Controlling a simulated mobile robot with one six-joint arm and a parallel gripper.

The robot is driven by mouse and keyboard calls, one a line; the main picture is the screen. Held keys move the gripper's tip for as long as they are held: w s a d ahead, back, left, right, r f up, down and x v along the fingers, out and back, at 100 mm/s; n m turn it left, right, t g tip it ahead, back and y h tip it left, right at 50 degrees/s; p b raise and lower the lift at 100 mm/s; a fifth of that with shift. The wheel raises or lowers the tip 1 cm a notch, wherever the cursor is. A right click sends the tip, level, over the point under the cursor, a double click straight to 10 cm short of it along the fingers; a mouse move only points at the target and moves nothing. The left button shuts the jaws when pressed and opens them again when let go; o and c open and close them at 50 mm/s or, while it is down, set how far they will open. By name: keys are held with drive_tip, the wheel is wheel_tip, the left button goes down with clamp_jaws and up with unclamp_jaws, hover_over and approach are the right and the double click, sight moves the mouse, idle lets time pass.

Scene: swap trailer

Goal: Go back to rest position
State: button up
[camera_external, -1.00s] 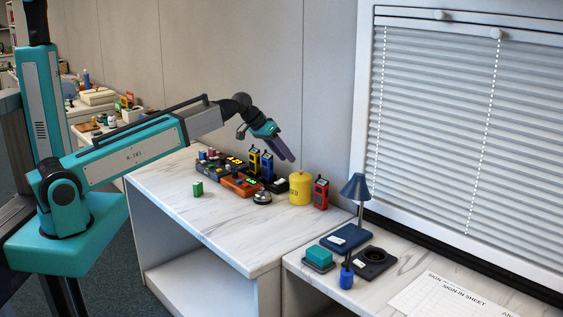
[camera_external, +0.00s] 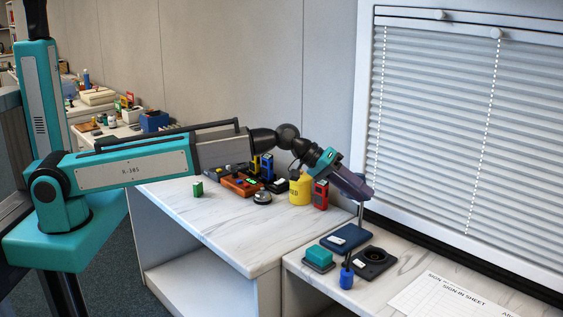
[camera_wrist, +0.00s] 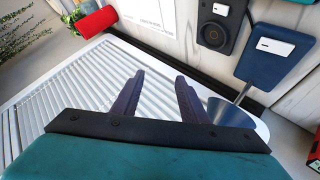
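My gripper (camera_external: 366,190) is at the end of the outstretched arm, at the lamp in the external view, and covers its shade there. In the wrist view its two purple fingers (camera_wrist: 160,76) stand apart with nothing between them, so it is open and empty. The blue desk lamp (camera_external: 347,238) stands on the right-hand desk. In the wrist view its shade (camera_wrist: 231,113) is just right of the right finger; I cannot tell whether they touch.
A yellow canister (camera_external: 300,190) and a red device (camera_external: 320,196) stand below my wrist on the left-hand desk. A black round-topped unit (camera_external: 374,262), a teal block (camera_external: 319,256) and a sign-in sheet (camera_external: 450,297) lie on the right-hand desk. Window blinds (camera_external: 450,140) are behind.

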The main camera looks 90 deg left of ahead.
drive_tip(key=w+d+h, duration=0.1)
drive_tip(key=w+d, duration=0.1)
drive_tip(key=d, duration=0.9)
drive_tip(key=s+d+f+m+g, duration=0.1)
drive_tip(key=s+d+f, duration=0.2)
drive_tip(key=f, duration=0.5)
drive_tip(key=s+d+f+m+g, duration=0.1)
drive_tip(key=s+d+f, duration=0.2)
drive_tip(key=f, duration=0.4)
drive_tip(key=s+f+m+g+b, duration=0.1)
drive_tip(key=s+f+g, duration=0.2)
drive_tip(key=s+f, duration=0.75)
drive_tip(key=s+f+m+g, duration=0.1)
drive_tip(key=s+f+g, duration=0.2)
drive_tip(key=s+f, duration=0.7)
drive_tip(key=s+a+f+m+g+y, duration=0.1)
drive_tip(key=s+f+g, duration=0.1)
drive_tip(key=s+f, duration=0.4)
drive_tip(key=s+a+f+m+g+y+b, duration=0.1)
drive_tip(key=s+f, duration=0.6)
drive_tip(key=s, duration=0.8)
drive_tip(key=s+a+f+m+g+y+b, duration=0.1)
drive_tip(key=s+f+g, duration=0.4)
drive_tip(key=s, duration=0.6)
drive_tip(key=shift+s+a+f+m, duration=0.2)
drive_tip(key=shift+a+f+m, duration=0.2)
drive_tip(key=shift+a+f, duration=0.35)
drive_tip(key=shift+a+r, duration=0.1)
drive_tip(key=shift+c, duration=0.5)
